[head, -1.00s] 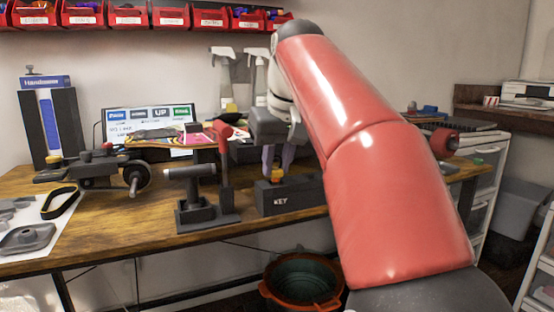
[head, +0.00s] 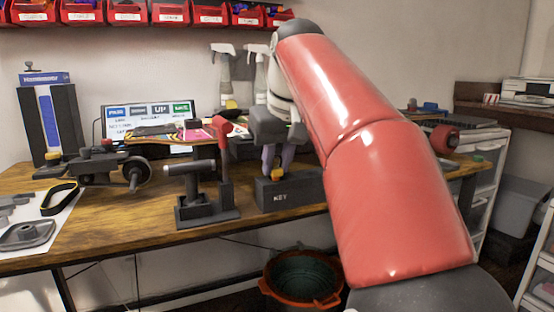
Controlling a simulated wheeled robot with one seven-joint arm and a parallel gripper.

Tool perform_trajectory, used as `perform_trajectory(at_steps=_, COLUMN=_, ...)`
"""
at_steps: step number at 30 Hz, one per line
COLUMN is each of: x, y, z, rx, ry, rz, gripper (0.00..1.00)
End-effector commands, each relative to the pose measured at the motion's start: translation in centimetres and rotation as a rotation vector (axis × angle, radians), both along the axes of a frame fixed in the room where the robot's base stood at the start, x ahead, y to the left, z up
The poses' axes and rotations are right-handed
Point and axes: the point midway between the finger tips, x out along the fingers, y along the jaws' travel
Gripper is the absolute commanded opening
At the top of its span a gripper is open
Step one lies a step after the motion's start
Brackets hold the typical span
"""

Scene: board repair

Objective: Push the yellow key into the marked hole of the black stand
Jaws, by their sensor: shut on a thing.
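The black stand (head: 292,196), marked KEY, sits near the front edge of the wooden bench in the head view. The yellow key (head: 277,174) shows as a small yellow-orange piece at the top of the stand's left part. My gripper (head: 277,165) points down over it, with its purple-grey fingers shut on the key. The key's lower end and the marked hole are hidden, so I cannot tell how deep the key sits.
A black holder with a red-handled tool (head: 224,160) stands just left of the stand. A grinder-like machine (head: 110,172) is further left. A screen (head: 148,118) and spray bottles (head: 222,75) are behind. An orange-rimmed bucket (head: 302,280) is on the floor below.

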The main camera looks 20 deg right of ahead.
Motion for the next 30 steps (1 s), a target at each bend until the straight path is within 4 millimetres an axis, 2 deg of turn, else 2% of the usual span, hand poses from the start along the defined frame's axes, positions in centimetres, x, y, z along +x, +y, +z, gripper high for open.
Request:
perform_trajectory(at_steps=14, x=-0.01, y=0.01, z=-0.33, rx=0.0, ry=0.0, rz=0.0, gripper=0.0)
perform_trajectory(at_steps=15, x=-0.01, y=0.01, z=-0.33, rx=0.0, ry=0.0, rz=0.0, gripper=0.23)
perform_trajectory(at_steps=20, x=-0.01, y=0.01, z=-0.33, rx=0.0, ry=0.0, rz=0.0, gripper=0.44)
perform_trajectory(at_steps=21, x=-0.01, y=0.01, z=-0.33, rx=0.0, ry=0.0, rz=0.0, gripper=0.47)
perform_trajectory(at_steps=26, x=0.0, y=0.01, z=-0.34, rx=0.0, ry=0.0, rz=0.0, gripper=0.47)
perform_trajectory(at_steps=30, x=-0.01, y=0.0, z=-0.35, rx=0.0, ry=0.0, rz=0.0, gripper=0.6)
